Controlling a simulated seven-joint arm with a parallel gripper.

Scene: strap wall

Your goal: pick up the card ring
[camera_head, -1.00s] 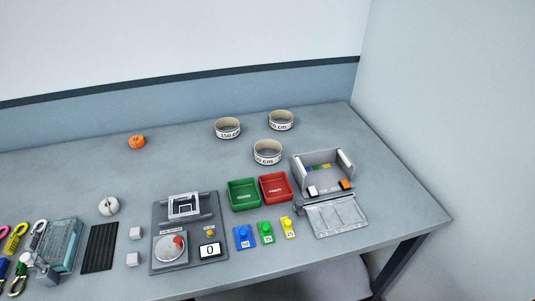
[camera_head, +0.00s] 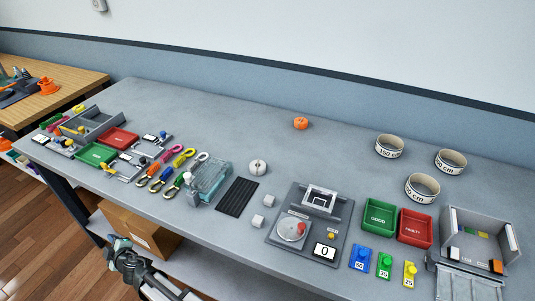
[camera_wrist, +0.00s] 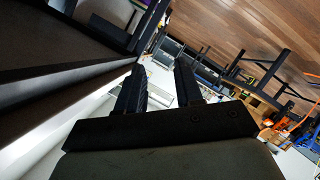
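Three pale card rings with black printed lettering stand on the grey table at the right in the head view. One (camera_head: 389,146) is marked 150 cm. Another (camera_head: 451,161) is behind and right, its lettering partly readable. The third (camera_head: 422,187) is nearest, just behind the green and red trays. My gripper (camera_head: 119,247) is at the lower left, below the table's front edge and far from the rings. In the wrist view my gripper (camera_wrist: 160,72) has its two fingers apart with nothing between them. No ring shows in the wrist view.
Green (camera_head: 379,217) and red (camera_head: 415,228) trays, a grey tester (camera_head: 310,228) and an open grey box (camera_head: 480,237) stand at right. An orange object (camera_head: 300,123) lies at the back. Colored clips (camera_head: 172,168) crowd the left-middle.

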